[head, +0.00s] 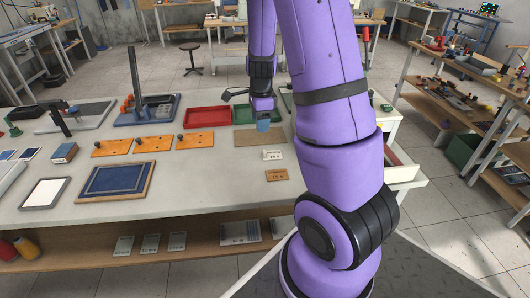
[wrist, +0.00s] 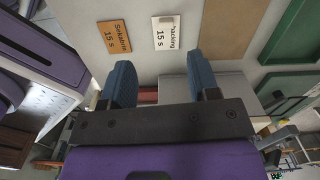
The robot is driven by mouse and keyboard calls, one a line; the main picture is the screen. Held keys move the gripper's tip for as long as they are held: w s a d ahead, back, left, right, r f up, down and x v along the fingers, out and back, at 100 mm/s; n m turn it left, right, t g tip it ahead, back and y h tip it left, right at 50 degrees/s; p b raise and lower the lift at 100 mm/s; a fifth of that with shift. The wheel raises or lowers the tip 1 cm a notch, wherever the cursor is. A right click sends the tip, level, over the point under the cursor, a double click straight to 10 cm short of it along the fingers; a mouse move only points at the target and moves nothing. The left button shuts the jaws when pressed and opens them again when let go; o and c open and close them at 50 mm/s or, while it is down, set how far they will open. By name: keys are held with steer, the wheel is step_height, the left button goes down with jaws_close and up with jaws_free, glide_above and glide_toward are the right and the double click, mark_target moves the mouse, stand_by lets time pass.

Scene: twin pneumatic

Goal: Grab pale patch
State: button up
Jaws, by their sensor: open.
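No thing is plainly marked as the pale patch. A small white card with dark lettering (head: 272,155) lies on the table, and it also shows in the wrist view (wrist: 166,32), roughly between my fingers in the picture. A flat tan rectangle (head: 257,138) lies just behind it, partly in the wrist view (wrist: 215,25). My gripper (head: 263,125), with blue finger pads, is over the table near the tan rectangle's back edge. In the wrist view my gripper (wrist: 160,80) is open with nothing between its fingers.
An orange lettered card (head: 277,175) lies in front of the white one. Red (head: 207,117) and green (head: 243,114) trays stand behind. Orange plates (head: 153,145) and a blue framed board (head: 117,181) lie to the left. Bare table lies left of the cards.

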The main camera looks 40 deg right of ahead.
mark_target(272, 153)
steer(key=shift+m, duration=0.7)
steer(key=shift+w+d+f, duration=0.1)
steer(key=shift+d+f, duration=0.15)
steer(key=shift+f, duration=1.9)
steer(key=shift+d+f, duration=0.25)
steer(key=shift+f, duration=1.95)
steer(key=shift+w+d+f, duration=0.1)
steer(key=shift+d+f, duration=0.15)
steer(key=shift+f, duration=1.9)
steer(key=c, duration=1)
steer(key=shift+r, duration=0.1)
